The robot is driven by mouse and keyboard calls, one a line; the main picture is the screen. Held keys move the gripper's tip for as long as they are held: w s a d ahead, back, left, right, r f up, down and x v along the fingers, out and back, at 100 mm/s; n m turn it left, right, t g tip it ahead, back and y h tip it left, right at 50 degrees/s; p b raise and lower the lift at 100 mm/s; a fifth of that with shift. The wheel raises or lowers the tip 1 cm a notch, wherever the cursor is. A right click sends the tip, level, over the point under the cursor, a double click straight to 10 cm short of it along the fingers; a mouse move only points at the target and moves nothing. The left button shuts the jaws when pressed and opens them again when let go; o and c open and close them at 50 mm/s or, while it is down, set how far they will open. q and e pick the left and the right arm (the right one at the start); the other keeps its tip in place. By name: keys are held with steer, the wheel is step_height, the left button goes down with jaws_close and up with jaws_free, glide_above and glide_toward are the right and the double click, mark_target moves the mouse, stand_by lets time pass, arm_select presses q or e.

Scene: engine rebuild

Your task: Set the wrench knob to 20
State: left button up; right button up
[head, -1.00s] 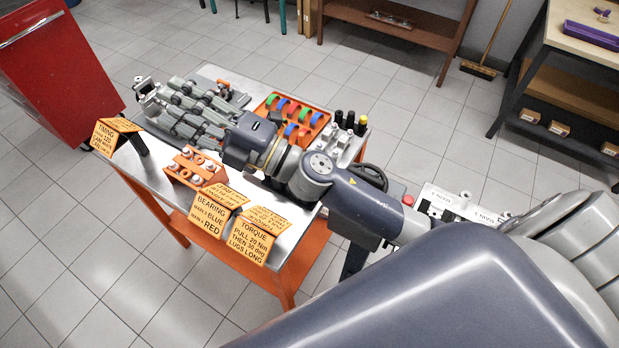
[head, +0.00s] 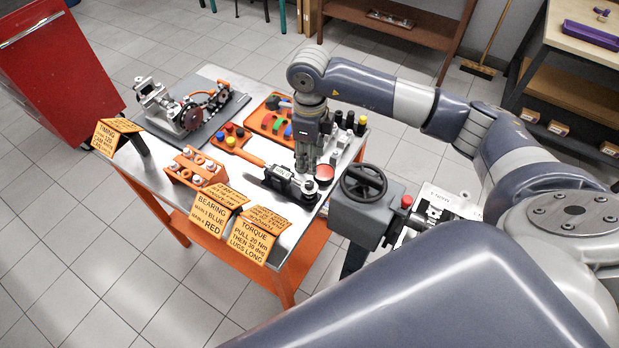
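The wrench (head: 247,156) lies on the steel table, with an orange handle to the left and a dark body with a small light panel (head: 284,172) to the right. A round, light part (head: 308,188) shows at its right end; I cannot tell if this is the knob, and no setting is legible. My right gripper (head: 305,172) points down over the right end of the wrench. Its fingers look close together, but I cannot tell whether they are shut or touch anything. My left gripper is not in view.
Orange signs stand along the front edge; one reads "TORQUE PULL 20 Nm THEN 30 deg LUGS LONG" (head: 251,238). An engine assembly (head: 190,115) and an orange tray (head: 275,120) are behind. A red disc (head: 324,172) and a handwheel (head: 363,183) are close on the right.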

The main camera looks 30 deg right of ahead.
mark_target(309, 183)
step_height(309, 183, down, 9)
steer(key=p, duration=0.3)
steer(key=shift+s+r, duration=0.1)
steer(key=shift+r, duration=0.1)
steer(key=shift+a+f, duration=0.1)
steer(key=shift+f, duration=0.7)
jaws_close()
